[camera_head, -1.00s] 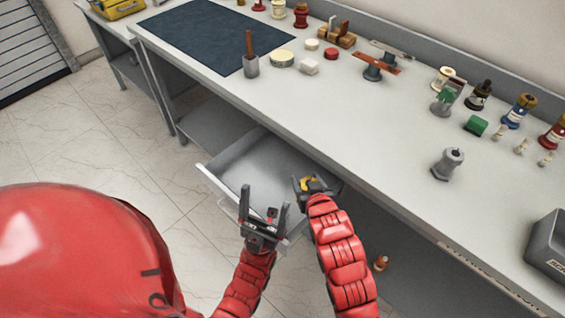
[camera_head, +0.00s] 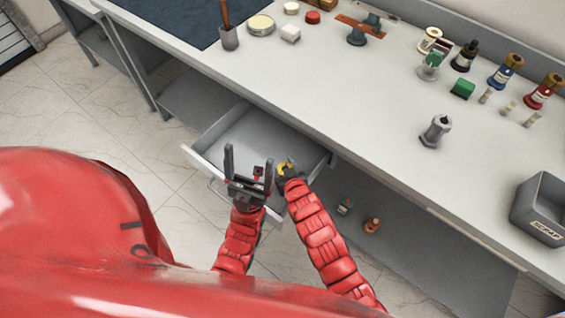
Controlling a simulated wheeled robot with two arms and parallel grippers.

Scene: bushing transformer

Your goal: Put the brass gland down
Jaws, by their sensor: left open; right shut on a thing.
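The brass gland (camera_head: 283,168) shows as a small yellow piece at the jaws of my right gripper (camera_head: 287,166). The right gripper is shut on it and covers most of it. It is over the right part of an open grey drawer (camera_head: 198,160), short of the bench edge. I cannot tell how high the gland is above the drawer. My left gripper (camera_head: 248,162) is open and empty, fingers pointing up in the picture, just left of the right gripper and over the drawer's near side.
The grey bench top (camera_head: 350,110) has a wide clear area beyond the drawer. A grey metal fitting (camera_head: 436,131) stands there, with several bushings and bottles behind it. A grey scrap bin (camera_head: 541,208) is at the right. A brown bottle (camera_head: 372,226) is below the bench.

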